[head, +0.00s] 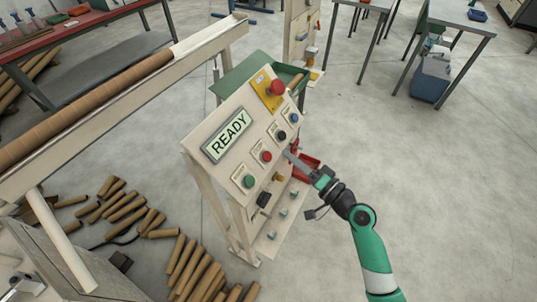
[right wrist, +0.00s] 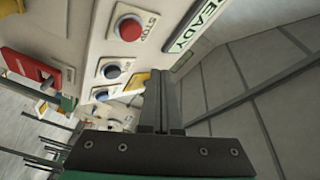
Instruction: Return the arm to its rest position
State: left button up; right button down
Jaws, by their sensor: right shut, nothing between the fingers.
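My right gripper (head: 290,156) is at the right side of the cream control panel (head: 214,172) in the head view, close to the lower row of buttons. It is shut with nothing in it. In the right wrist view its closed fingers (right wrist: 158,95) point along the panel face, near the blue buttons. I cannot tell whether the fingertips touch the panel. My right arm reaches in from the lower right of the head view. My left gripper is not in view.
The panel carries a READY display (head: 228,146), a red mushroom button (head: 277,87), a green button (head: 248,181) and a red button (head: 266,156). Cardboard tubes (head: 185,262) lie on the floor at lower left. The floor (head: 450,190) to the right is clear.

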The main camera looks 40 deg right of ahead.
dwell(0.7)
jog(key=w+a+r+n+t+y, duration=0.1)
jog(key=w+a+r+n+y, duration=0.15)
jog(key=a+r, duration=0.35)
jog(key=w+a+r+n+t+y, duration=0.1)
jog(key=w+a+r+n+y, duration=0.2)
jog(key=r, duration=0.6)
jog(key=s+a+r+n+t+y, duration=0.1)
jog(key=s+a+r+n, duration=0.2)
jog(key=r, duration=0.5)
jog(key=s+a+r+n+t+y, duration=0.1)
jog(key=s+a+r+n, duration=0.25)
jog(key=r, duration=0.45)
jog(key=s+a+r+n+t+y, duration=0.1)
jog(key=s+a+r+n+y, duration=0.15)
jog(key=r, duration=0.55)
jog(key=s+d+r+m+t+h+p, duration=0.2)
jog(key=s+d+r+t+h, duration=0.3)
jog(key=r+h, duration=0.45)
notch_tip(320, 180, up, 34)
jog(key=g+p, duration=0.1)
jog(key=p, duration=3.4)
jog(key=shift+s+a+r, duration=0.2)
jog(key=shift+a, duration=0.15)
